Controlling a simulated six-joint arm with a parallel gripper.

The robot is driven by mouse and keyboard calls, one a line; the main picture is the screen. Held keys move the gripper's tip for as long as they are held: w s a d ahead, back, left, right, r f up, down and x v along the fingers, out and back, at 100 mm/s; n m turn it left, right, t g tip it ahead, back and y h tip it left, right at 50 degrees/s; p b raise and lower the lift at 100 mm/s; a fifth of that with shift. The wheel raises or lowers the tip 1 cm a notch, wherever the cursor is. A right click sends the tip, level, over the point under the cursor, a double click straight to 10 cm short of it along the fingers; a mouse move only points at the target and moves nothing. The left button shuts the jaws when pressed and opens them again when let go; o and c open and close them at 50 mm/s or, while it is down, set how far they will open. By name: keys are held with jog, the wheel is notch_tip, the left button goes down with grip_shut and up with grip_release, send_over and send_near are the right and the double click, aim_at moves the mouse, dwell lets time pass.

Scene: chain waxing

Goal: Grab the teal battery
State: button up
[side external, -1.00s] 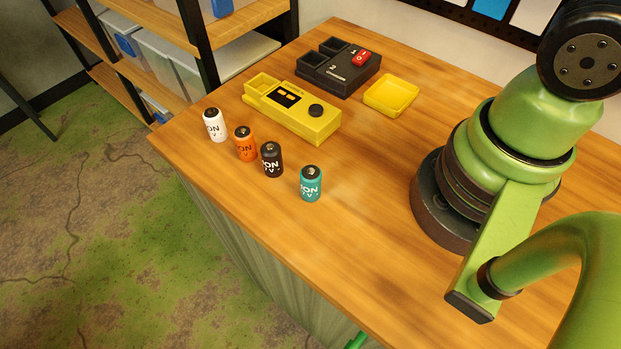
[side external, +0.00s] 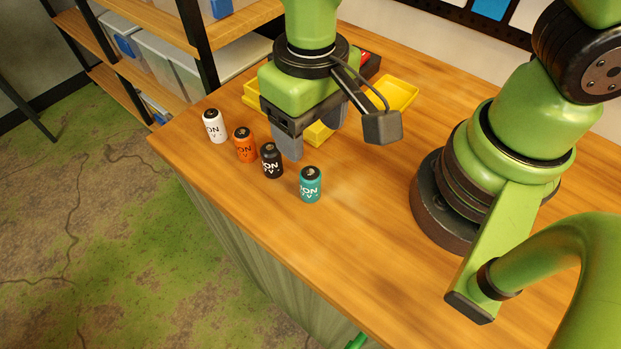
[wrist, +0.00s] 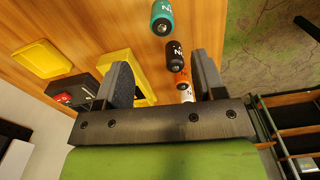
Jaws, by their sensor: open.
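The teal battery (side external: 311,186) stands upright on the wooden table, at the right end of a row of batteries. It also shows at the top of the wrist view (wrist: 162,18). My gripper (side external: 312,142) is open and empty, pointing down above the table behind the black battery (side external: 271,161) and the teal one. In the wrist view its two grey fingers (wrist: 165,78) are spread apart, with the teal battery beyond their tips. In the side view my gripper hides much of the yellow device.
An orange battery (side external: 245,146) and a white battery (side external: 214,126) stand left of the black one. The yellow device (wrist: 124,70) and a yellow tray (side external: 396,94) lie behind the gripper. The table is clear right of the teal battery.

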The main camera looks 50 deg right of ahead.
aim_at(311, 173)
jog(key=f, duration=1)
jog(key=shift+s+a, duration=0.15)
jog(key=shift+a, duration=0.05)
jog(key=shift+r, duration=0.1)
jog(key=c, duration=1)
